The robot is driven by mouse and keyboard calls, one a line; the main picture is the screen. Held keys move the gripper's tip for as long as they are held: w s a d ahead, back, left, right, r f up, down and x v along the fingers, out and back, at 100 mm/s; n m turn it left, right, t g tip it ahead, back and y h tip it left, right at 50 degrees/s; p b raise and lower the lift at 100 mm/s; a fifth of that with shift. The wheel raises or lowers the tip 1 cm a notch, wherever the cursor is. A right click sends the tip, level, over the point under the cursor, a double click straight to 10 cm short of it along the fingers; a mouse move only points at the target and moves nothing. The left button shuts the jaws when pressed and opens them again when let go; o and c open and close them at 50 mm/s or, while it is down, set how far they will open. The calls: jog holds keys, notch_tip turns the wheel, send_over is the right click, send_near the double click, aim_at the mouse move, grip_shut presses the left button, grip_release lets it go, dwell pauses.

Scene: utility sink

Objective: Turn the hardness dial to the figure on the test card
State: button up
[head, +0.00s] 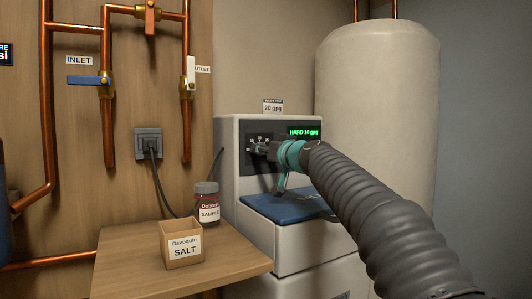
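A white softener cabinet (229,170) carries a dark control panel (249,163) with small pale marks around the hardness dial. A green display (304,132) beside it reads "HARD" and a small figure in gpg that looks like 10 or 18. The test card (272,107) stands on top of the cabinet and reads 20 gpg. My gripper (261,149) reaches in from the right with its tips at the dial. The dial knob is mostly hidden by the fingers. I cannot tell whether they are closed on it or only near it.
A blue lid (284,205) lies below the panel, under my arm. A wooden table (125,262) at the front left holds a salt box (182,246) and a sample jar (207,202). A pale tank (378,100) stands behind. Copper pipes and valves line the left wall.

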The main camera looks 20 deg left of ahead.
jog(key=m, duration=0.4)
jog(key=shift+r+m, duration=0.15)
jog(key=shift+m, duration=0.15)
jog(key=m, duration=0.3)
jog(key=shift+r+m, duration=0.1)
jog(key=shift+m, duration=0.2)
jog(key=m+p, duration=0.1)
jog(key=m, duration=0.3)
jog(key=shift+m+p, duration=0.5)
jog(key=shift+m, duration=0.9)
jog(key=o, duration=1.1)
jog(key=shift+a, duration=0.1)
jog(key=shift+o, duration=0.2)
